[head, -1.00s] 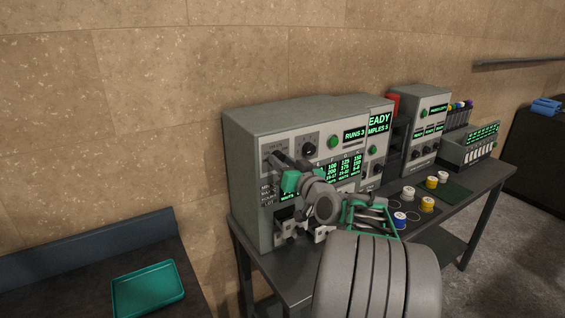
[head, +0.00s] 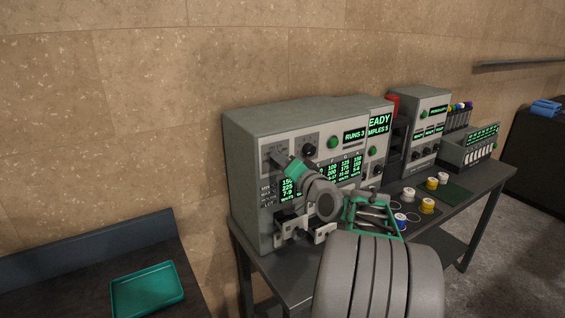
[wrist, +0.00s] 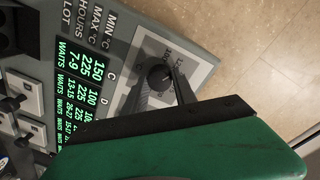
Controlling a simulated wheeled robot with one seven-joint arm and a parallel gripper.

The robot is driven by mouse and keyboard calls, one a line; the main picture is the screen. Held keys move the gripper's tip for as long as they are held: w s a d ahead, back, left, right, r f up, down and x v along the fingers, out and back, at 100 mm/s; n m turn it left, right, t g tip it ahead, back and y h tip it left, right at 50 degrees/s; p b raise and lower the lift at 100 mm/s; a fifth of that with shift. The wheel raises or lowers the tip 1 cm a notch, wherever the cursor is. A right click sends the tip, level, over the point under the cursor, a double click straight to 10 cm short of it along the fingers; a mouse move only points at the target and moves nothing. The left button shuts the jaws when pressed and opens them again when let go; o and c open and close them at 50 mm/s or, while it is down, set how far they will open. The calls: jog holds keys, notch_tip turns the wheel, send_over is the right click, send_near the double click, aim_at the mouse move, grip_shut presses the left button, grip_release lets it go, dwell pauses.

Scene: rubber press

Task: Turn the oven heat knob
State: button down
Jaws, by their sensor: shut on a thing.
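The oven heat knob (wrist: 160,76) is a small black round knob on a pale dial plate with numbers around it, in the wrist view. My gripper (wrist: 161,88) has its two dark fingers on either side of the knob and is shut on it. In the head view my gripper (head: 275,157) reaches the upper left dial plate on the grey oven's front (head: 250,190). The fingers and green gripper body largely hide the knob there.
A second black knob (head: 309,151) sits just right of the gripper, with a green button (head: 333,142) beyond. A lit table of green figures (wrist: 85,80) lies beside the dial. A green tray (head: 147,289) stands at lower left.

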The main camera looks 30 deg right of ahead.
jog(key=shift+m+y+p, duration=0.3)
jog(key=shift+m+p, duration=1.25)
jog(key=shift+m, duration=2.15)
jog(key=c, duration=1)
grip_release()
jog(key=s+b, duration=0.2)
jog(key=s, duration=0.5)
jog(key=shift+s+a+r+b, duration=0.25)
jog(key=shift+s+b, duration=0.05)
jog(key=shift+s, duration=0.1)
